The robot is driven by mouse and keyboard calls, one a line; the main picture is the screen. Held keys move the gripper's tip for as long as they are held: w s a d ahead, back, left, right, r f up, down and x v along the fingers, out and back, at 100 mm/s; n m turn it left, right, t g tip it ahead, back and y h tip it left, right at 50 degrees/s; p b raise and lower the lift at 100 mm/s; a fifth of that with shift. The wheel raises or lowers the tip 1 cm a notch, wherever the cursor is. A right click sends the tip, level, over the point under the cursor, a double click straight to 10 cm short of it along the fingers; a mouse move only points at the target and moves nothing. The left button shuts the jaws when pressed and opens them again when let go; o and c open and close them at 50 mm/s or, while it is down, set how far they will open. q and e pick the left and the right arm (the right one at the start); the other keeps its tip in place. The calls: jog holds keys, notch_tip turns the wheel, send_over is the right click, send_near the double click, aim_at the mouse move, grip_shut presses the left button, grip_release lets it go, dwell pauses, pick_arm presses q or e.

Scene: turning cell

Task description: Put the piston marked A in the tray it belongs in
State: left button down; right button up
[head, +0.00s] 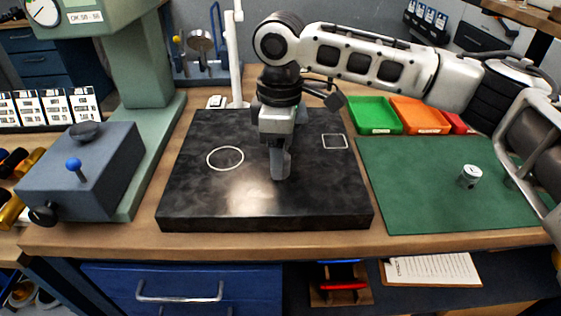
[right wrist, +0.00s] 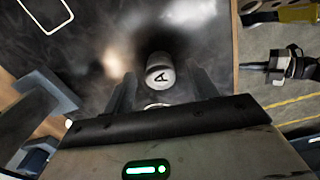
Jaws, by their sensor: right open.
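The piston marked A (right wrist: 160,76) shows in the right wrist view, its pale top with a black letter A facing the camera, over the black plate (head: 200,200). My right gripper (head: 280,172) is open and points down over the plate; in the right wrist view its fingers lie either side of the piston. I cannot tell whether they touch it. In the head view I cannot make out this piston behind the gripper. A green tray (head: 375,116), an orange tray (head: 420,116) and a partly hidden red tray (head: 454,123) stand at the back right. My left gripper is not in view.
Another metal piston (head: 469,176) stands on the green mat (head: 420,200). The plate has a white circle (head: 225,158) and a white square outline (head: 335,141). A green press with a grey block (head: 85,170) stands left. A clipboard (head: 430,268) lies below the bench edge.

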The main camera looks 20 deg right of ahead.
jog(key=shift+f, duration=0.95)
jog(key=shift+c, duration=0.4)
jog(key=c, duration=1.1)
jog(key=shift+r, duration=0.15)
